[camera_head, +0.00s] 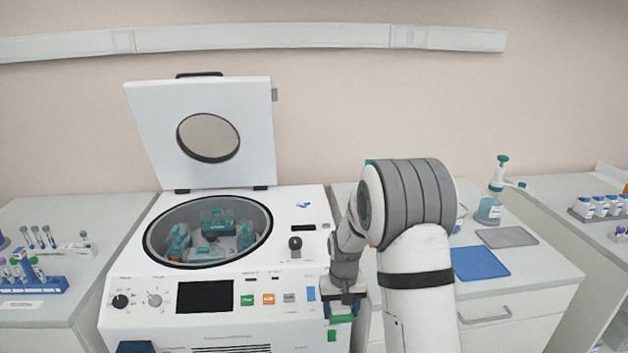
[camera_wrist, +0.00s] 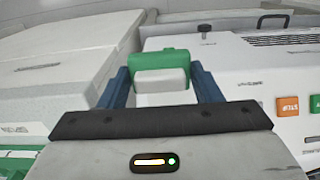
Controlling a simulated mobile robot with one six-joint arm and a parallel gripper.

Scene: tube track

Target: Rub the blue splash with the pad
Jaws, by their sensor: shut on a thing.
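The pad (camera_wrist: 160,57) is green with a pale block under it, and it sits between the blue fingers of my gripper (camera_wrist: 162,84) in the wrist view. My gripper (camera_head: 342,302) is shut on the pad. In the head view the gripper hangs at the front right corner of the white centrifuge (camera_head: 225,285), with a bit of the green pad (camera_head: 341,319) showing at its end. The blue splash (camera_head: 303,205) is a small mark on the centrifuge's top, right of the round bowl. The gripper is apart from the splash, nearer and lower.
The centrifuge lid (camera_head: 255,130) stands open behind the bowl. A dark knob (camera_head: 295,244) rises from the top, nearer than the splash. The right counter holds a blue mat (camera_head: 480,263), a grey mat (camera_head: 507,237) and a dispenser bottle (camera_head: 489,209). A tube rack (camera_head: 34,285) stands left.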

